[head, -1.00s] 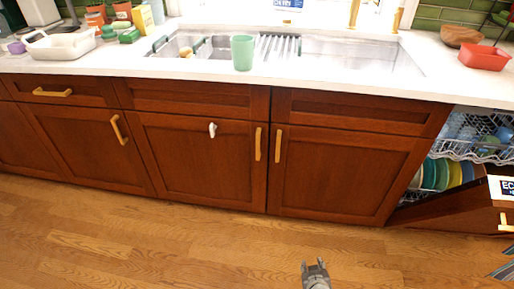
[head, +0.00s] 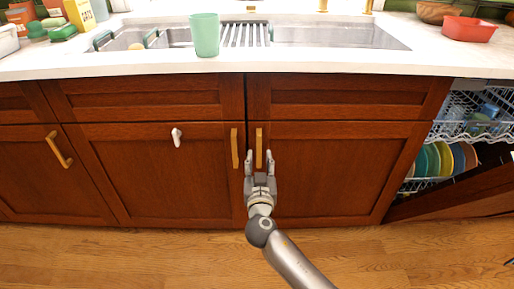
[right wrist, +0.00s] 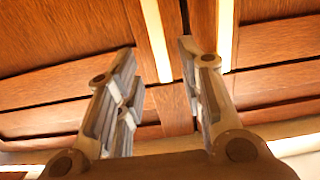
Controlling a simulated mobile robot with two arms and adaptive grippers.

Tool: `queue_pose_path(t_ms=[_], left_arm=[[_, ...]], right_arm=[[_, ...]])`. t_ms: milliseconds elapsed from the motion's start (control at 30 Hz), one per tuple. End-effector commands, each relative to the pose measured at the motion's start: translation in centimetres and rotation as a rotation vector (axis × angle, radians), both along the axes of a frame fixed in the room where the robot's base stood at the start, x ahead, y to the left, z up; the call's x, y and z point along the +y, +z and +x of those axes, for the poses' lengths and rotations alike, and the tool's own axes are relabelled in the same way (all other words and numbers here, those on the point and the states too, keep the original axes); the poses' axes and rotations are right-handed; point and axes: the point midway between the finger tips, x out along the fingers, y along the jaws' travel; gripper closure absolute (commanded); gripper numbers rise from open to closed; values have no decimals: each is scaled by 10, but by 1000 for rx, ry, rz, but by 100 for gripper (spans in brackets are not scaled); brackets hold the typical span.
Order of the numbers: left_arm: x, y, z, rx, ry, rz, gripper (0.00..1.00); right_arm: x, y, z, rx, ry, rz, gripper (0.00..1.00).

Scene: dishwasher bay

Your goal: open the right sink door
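The right sink door (head: 335,175) is a reddish-brown cabinet door, shut under the sink. Its vertical tan handle (head: 259,146) is near the door's left edge. My right gripper (head: 260,161) is open, its fingers pointing at the door around the lower end of this handle. In the right wrist view, that handle (right wrist: 156,40) shows between the two open fingers (right wrist: 166,85), beyond their tips. I cannot tell whether they touch it. The left sink door's handle (head: 234,148) is just left of the gripper. My left gripper is not in view.
The left sink door (head: 150,180) is shut and carries a small white hook (head: 177,137). At right, the dishwasher stands open with racks (head: 470,130) and its door (head: 460,190) lowered. A green cup (head: 205,35) stands at the counter's front edge. The wooden floor (head: 390,255) is clear.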

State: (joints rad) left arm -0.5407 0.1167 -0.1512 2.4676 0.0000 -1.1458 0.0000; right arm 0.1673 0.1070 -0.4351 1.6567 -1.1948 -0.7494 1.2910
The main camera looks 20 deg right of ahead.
Motion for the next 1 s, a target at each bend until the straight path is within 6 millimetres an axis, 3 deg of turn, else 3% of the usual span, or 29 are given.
queue_pose_path(t_ms=[100,333,767,1000], left_arm=[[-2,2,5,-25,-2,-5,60],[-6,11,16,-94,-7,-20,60],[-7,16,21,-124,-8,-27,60],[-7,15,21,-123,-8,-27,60]], right_arm=[[-7,0,24,-1,-1,-3,64],[-16,-1,56,2,-1,-3,64],[-19,-1,66,2,0,0,64],[-19,-1,66,2,0,0,93]])
